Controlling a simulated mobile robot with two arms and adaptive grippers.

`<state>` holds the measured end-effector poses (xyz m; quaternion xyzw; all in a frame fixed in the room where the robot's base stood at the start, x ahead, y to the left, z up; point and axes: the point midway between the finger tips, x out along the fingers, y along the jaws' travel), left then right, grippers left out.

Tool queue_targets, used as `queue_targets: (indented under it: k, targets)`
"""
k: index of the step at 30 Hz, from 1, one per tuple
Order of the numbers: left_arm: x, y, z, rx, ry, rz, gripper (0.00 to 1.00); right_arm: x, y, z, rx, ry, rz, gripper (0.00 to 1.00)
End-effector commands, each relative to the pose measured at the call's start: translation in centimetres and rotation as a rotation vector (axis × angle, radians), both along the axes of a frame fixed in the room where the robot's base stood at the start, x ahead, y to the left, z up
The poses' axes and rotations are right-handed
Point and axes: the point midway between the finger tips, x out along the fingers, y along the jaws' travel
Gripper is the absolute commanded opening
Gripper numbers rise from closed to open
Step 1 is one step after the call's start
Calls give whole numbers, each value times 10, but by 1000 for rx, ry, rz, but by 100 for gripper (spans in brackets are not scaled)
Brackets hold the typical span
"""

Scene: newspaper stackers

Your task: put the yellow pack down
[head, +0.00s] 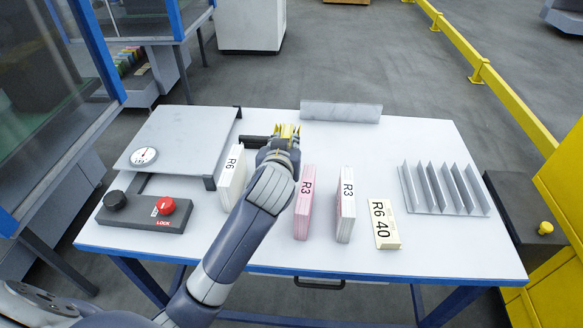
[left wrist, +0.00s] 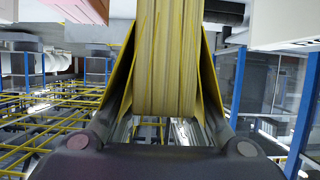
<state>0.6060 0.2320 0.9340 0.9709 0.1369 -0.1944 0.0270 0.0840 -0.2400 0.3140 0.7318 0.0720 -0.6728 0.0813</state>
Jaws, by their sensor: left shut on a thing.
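My left gripper (head: 287,132) reaches over the middle of the white table (head: 430,240). In the left wrist view, the yellow pack (left wrist: 166,60) stands between the two fingers of this gripper (left wrist: 167,85), which are shut on its sides. In the head view the gripper and forearm hide most of the pack; only small yellow parts show at the fingertips. I cannot tell whether the pack touches the table. My right gripper is not in view.
Left are a grey plate scale (head: 185,138) and a control box with a red knob (head: 165,206). A finned rack (head: 440,190) is right; a metal bar (head: 340,111) lies behind.

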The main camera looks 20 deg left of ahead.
Motion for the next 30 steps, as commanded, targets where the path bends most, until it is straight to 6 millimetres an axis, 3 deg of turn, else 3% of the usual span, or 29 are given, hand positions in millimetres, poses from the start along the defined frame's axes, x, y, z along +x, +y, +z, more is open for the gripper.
queue_targets:
  k: [5,12,18,24,25,26,30]
  targets:
    - [0,0,-20,2,0,-1,0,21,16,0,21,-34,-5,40]
    - [0,0,-52,1,-3,-1,0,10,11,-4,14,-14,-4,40]
    - [0,-1,-53,-1,-5,-2,0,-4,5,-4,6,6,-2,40]
    - [0,-1,-57,-1,-5,-1,0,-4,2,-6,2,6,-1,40]
    - [0,-1,-58,-1,-1,-1,27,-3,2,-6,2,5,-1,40]
    - [0,0,-58,-1,-1,-1,33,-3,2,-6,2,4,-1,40]
    - [0,0,-58,-1,-1,-1,33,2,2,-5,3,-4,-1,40]
